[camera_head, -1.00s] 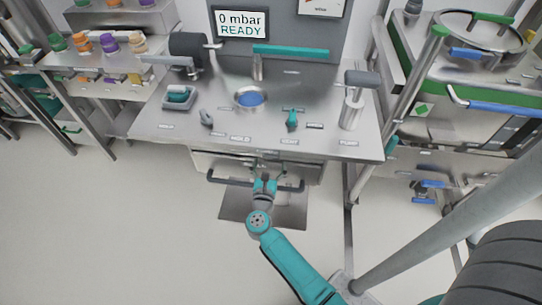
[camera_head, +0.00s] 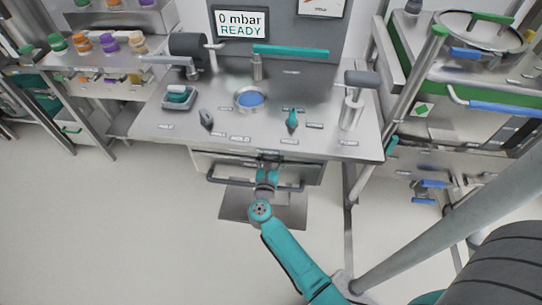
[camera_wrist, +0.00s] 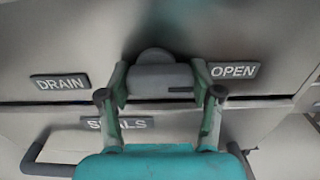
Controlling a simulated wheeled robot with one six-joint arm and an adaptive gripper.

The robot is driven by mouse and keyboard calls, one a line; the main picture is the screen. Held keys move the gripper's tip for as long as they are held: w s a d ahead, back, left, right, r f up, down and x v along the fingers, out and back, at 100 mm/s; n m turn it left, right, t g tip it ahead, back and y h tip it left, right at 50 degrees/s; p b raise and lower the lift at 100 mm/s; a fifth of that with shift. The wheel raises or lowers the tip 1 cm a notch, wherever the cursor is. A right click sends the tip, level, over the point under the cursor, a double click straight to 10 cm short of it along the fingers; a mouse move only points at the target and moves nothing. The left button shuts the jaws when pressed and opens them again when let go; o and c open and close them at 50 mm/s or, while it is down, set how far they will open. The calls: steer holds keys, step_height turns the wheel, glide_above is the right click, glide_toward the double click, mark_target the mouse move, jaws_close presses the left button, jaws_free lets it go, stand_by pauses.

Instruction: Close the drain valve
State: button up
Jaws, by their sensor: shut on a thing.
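The drain valve (camera_wrist: 158,80) is a grey handle with a rounded hub on the bench's front panel, seen in the wrist view. It lies level between a "DRAIN" label on the left and an "OPEN" label on the right. A dark line on it lies towards "OPEN". My gripper (camera_wrist: 163,84) is shut on the handle, one finger at each end. In the head view my gripper (camera_head: 268,165) is at the front panel just under the bench top, and it hides the valve there.
The steel bench top (camera_head: 255,140) above carries knobs, a teal lever and a round blue port. A screen (camera_head: 241,24) reads "0 mbar READY". The floor in front is clear.

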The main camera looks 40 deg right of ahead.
steer(key=n, duration=0.5)
steer(key=shift+r, duration=0.1)
steer(key=n, duration=0.4)
steer(key=shift+w, duration=0.1)
steer(key=n, duration=0.5)
steer(key=shift+a+r, duration=0.1)
steer(key=shift+w+n, duration=0.1)
steer(key=shift+n, duration=1.8)
steer(key=o, duration=1.2)
steer(key=shift+c, duration=0.2)
steer(key=shift+a, duration=0.1)
